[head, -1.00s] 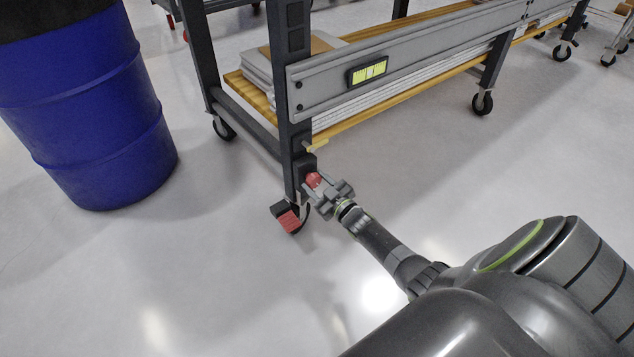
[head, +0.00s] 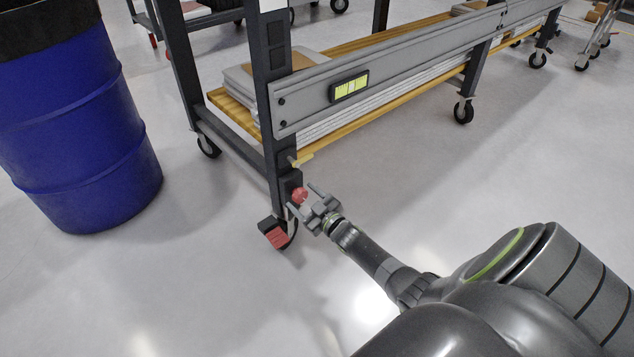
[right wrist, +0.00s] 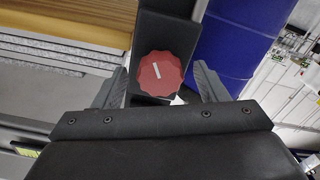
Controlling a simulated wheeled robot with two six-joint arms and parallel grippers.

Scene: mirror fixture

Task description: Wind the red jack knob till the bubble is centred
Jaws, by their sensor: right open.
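The red jack knob (head: 299,195) is low on the near dark leg of the workbench. In the right wrist view the knob (right wrist: 160,74) is round and scalloped, with a slanted white line on its face. My right gripper (head: 304,199) is open at the knob. In the right wrist view its fingers (right wrist: 159,85) stand apart on either side of the knob, with gaps showing. The yellow-green level vial (head: 349,87) sits in a dark frame on the grey rail (head: 410,66). Its bubble is too small to place. My left gripper is not in view.
A red-pedalled caster (head: 275,234) is under the same leg, just below the knob. A blue drum (head: 85,140) stands at the left. The floor in front is clear.

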